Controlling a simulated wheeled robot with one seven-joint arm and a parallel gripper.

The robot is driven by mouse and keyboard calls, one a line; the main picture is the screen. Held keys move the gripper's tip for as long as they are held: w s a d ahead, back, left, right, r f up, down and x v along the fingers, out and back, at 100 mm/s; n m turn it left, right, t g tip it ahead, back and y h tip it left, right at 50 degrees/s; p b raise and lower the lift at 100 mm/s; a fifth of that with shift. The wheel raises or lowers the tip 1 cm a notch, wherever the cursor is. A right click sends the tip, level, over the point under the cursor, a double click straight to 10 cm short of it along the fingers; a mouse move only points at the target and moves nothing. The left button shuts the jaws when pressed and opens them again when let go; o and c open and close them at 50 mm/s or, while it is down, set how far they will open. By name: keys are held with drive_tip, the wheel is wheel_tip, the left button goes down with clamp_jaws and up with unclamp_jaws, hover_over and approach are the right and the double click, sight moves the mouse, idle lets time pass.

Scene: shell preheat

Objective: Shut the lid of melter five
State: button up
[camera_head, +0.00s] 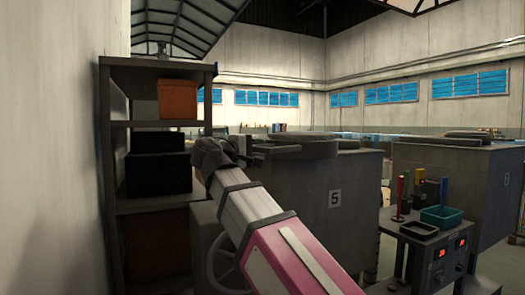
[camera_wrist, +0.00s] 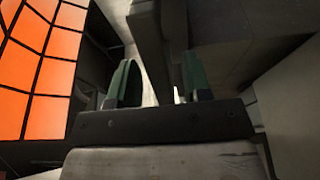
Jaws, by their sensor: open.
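Melter five (camera_head: 352,190) is the grey box marked "5" right of my arm in the head view. A flat, rounded grey plate that looks like its lid (camera_head: 308,149) lies level at the top left of the box. I cannot tell how much of the opening it covers. My gripper (camera_head: 252,150) is beside the plate's left end, partly hidden by my own wrist. In the wrist view my gripper (camera_wrist: 158,80) is open, with two green fingers apart. A grey bar (camera_wrist: 150,45) runs between or just beyond them; contact is not clear.
A dark shelf (camera_head: 160,125) with an orange box (camera_head: 178,99) and black boxes (camera_head: 158,172) stands close on the left. A handwheel (camera_head: 222,262) is below my arm. A small control table (camera_head: 432,236) with trays stands right, before another melter (camera_head: 455,172).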

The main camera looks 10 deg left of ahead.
drive_tip(key=shift+x, duration=1.15)
clamp_jaws()
